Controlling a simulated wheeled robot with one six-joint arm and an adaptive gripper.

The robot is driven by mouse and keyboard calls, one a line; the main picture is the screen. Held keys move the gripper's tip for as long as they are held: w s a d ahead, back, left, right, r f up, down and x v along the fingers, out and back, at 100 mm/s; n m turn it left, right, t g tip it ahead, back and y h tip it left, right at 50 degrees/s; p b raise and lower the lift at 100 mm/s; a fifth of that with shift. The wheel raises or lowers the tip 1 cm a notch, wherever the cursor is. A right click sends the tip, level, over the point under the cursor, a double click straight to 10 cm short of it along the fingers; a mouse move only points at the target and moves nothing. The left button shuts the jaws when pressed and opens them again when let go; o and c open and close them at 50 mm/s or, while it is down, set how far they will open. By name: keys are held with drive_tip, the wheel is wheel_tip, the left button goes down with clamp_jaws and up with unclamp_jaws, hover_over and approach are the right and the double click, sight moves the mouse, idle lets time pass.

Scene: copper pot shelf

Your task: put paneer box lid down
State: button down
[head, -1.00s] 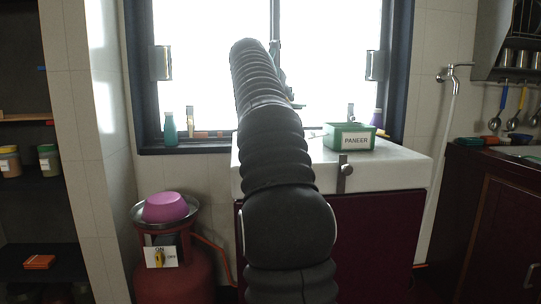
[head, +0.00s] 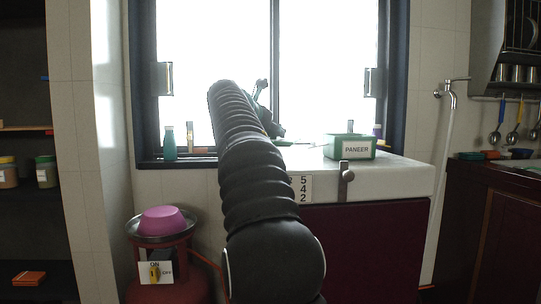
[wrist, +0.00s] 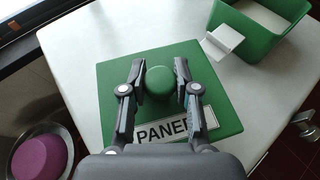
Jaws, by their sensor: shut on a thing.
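The paneer box lid (wrist: 112,82) is a flat green square with a round green knob (wrist: 160,82) and a white label reading PANEER, partly covered by my gripper. In the wrist view, my gripper (wrist: 159,88) has its two fingers on either side of the knob and is shut on it. The lid is over the white counter; I cannot tell whether it touches it. The green paneer box (head: 334,149) stands on the counter to the right, with its open top in the wrist view (wrist: 264,44). In the head view my arm hides most of the lid and gripper.
The white counter (head: 400,172) has clear room around the lid. A tap-like fitting (head: 346,172) is at its front edge. A teal bottle (head: 169,143) stands on the window sill.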

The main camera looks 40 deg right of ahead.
drive_tip(key=shift+w+a+f, duration=0.15)
drive_tip(key=shift+a+f, duration=0.2)
drive_tip(key=shift+f+b, duration=1.25)
drive_tip(key=shift+f, duration=0.6)
drive_tip(key=shift+f, duration=0.1)
drive_tip(key=c, duration=0.9)
unclamp_jaws()
drive_tip(key=shift+o, duration=0.2)
drive_tip(key=shift+a+r, duration=0.15)
drive_tip(key=shift+r, duration=0.05)
drive_tip(key=p+v, duration=0.1)
drive_tip(key=v, duration=1)
drive_tip(key=shift+a, duration=0.2)
drive_tip(key=shift+a+r, duration=0.1)
